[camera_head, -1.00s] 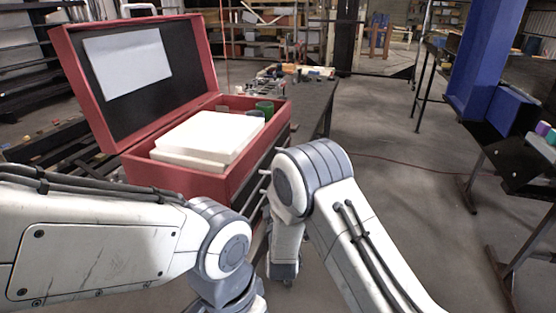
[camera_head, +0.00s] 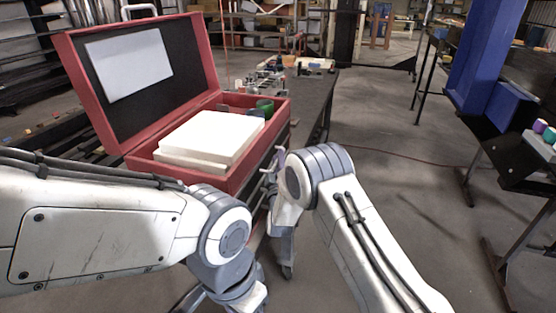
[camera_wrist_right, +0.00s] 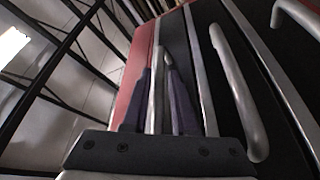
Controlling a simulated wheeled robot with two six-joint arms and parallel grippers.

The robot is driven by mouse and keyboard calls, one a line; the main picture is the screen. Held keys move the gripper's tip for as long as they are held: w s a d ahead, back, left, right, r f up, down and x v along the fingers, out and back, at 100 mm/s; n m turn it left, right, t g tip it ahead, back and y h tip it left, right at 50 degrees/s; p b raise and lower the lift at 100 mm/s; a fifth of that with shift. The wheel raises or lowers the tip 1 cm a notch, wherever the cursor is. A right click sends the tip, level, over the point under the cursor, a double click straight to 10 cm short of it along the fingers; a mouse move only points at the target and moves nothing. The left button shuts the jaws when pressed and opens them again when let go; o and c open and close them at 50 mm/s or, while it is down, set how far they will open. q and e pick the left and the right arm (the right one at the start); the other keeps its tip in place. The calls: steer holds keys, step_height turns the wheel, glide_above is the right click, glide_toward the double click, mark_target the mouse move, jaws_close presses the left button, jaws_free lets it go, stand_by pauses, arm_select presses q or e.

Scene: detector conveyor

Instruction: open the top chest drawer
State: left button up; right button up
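The red chest (camera_head: 190,182) stands at the left of centre in the head view, its lid raised. My right arm hides much of its drawer front. In the right wrist view the dark drawer front (camera_wrist_right: 208,22) fills the right part, with silver strips and bar handles. My right gripper (camera_wrist_right: 158,68) is at the first handle (camera_wrist_right: 166,50), nearest the red body. Its dark fingers stand apart, one on each side of the handle's end; contact is unclear. The top drawer looks closed. My left gripper is outside the views, below my left wrist.
A second handle (camera_wrist_right: 240,90) lies right of the right gripper. White blocks (camera_head: 208,137) and a green cup (camera_head: 265,106) sit in the chest's top. A dark table (camera_head: 312,98) stands behind it. Floor to the right is clear up to a dark stand (camera_head: 505,165).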

jaws_close()
stand_by(1.3)
